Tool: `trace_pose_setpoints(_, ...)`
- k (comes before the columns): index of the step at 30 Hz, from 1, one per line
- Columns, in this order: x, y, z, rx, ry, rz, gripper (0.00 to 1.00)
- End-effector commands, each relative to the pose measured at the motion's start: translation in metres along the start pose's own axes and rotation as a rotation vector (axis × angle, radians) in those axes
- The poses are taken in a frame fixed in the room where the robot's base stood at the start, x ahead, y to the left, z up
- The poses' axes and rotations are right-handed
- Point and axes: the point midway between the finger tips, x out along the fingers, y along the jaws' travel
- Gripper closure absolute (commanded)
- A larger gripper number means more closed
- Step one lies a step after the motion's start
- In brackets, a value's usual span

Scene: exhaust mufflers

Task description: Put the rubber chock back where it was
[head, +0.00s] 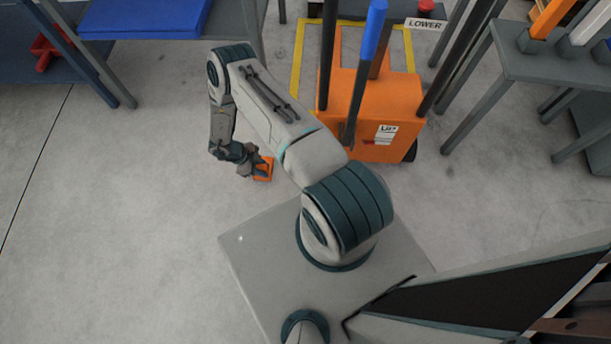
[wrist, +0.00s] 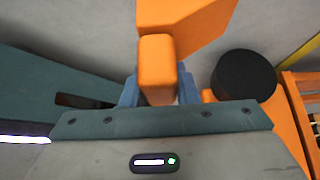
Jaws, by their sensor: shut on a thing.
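The orange chock (head: 263,172) is at my gripper (head: 253,166), low over the floor left of the orange lift unit in the head view. Whether it touches the floor I cannot tell. In the wrist view, my gripper (wrist: 158,92) is shut on the raised block of the chock (wrist: 180,18), with a blue-grey finger on either side. The chock's wider part extends beyond the fingers. Part of the block is hidden by the gripper body.
A blue-topped table (head: 145,18) is upper left, a grey bench (head: 555,65) upper right. Floor at left is clear.

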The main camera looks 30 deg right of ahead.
Motion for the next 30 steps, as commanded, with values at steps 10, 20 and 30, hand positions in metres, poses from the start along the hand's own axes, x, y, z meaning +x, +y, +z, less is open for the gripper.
trace_pose_setpoints(10, 0.051, -0.001, -0.081, -0.004, 0.004, -0.001, 1.00)
trace_pose_setpoints(20, 0.080, -0.002, -0.126, -0.002, 0.001, -0.002, 1.00)
trace_pose_setpoints(30, 0.113, -0.001, -0.117, -0.005, 0.000, -0.003, 1.00)
